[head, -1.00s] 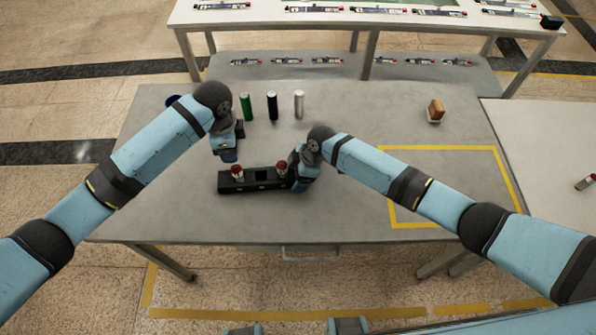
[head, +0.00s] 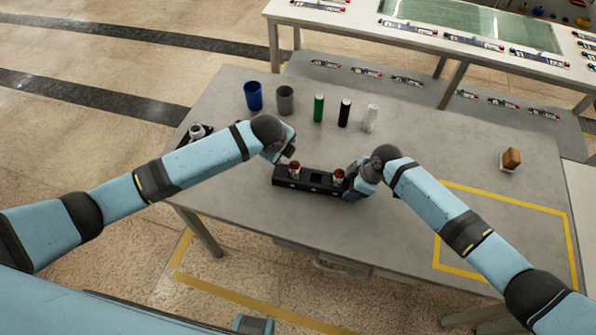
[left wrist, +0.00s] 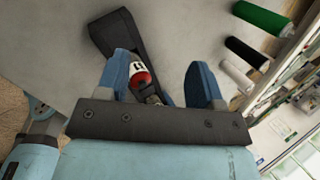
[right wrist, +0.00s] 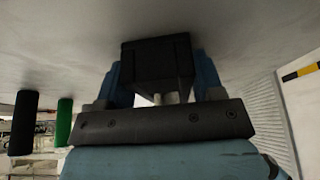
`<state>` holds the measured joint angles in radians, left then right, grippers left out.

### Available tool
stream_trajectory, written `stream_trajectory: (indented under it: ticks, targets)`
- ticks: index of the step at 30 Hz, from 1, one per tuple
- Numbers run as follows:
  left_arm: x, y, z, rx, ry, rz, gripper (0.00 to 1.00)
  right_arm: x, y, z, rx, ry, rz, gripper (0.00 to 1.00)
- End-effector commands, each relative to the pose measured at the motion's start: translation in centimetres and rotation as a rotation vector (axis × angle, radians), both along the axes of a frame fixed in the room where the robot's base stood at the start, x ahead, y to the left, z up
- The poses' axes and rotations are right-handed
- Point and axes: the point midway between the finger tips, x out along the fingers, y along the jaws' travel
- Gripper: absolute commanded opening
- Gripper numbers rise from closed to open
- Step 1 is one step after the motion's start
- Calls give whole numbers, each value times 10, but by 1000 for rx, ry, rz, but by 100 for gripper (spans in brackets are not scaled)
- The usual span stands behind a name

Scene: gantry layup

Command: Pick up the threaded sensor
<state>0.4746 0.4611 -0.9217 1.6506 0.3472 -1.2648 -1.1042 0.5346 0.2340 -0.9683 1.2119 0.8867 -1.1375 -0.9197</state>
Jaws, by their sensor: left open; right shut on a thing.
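A black block-shaped holder (head: 312,183) lies on the grey table with two red-topped parts standing in it, one near the left end (head: 294,168) and one near the right end (head: 338,176). I cannot tell which is the threaded sensor. My right gripper (head: 356,190) is shut on the holder's right end; the right wrist view shows the black end (right wrist: 157,62) between its fingers. My left gripper (head: 287,153) is open just behind the holder's left part. In the left wrist view a red-and-white part (left wrist: 139,77) shows between its blue fingers, nearer one finger; contact is unclear.
Behind the holder stand a blue cup (head: 253,96), a grey cup (head: 285,100), and green (head: 319,108), black (head: 344,112) and white (head: 370,118) cylinders. A brown block (head: 511,158) sits far right. The yellow-taped area (head: 500,202) is clear.

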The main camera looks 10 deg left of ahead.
Motion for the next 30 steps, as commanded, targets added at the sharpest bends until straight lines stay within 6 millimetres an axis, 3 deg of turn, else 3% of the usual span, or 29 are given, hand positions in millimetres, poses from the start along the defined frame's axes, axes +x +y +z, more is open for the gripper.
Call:
stream_trajectory:
  ticks: [2,6,15,21,30]
  targets:
    - [-5,14,-12,70,-152,-182,61,0,0,0,0,0,0,37]
    - [-18,26,-17,247,-433,-546,61,0,0,0,0,0,0,37]
    - [-73,21,-13,608,-863,-1166,61,0,0,0,0,0,0,37]
    - [-84,13,-14,690,-961,-1302,61,0,0,0,0,0,0,37]
    - [-47,-13,-32,694,-966,-1307,61,0,0,0,1,0,0,37]
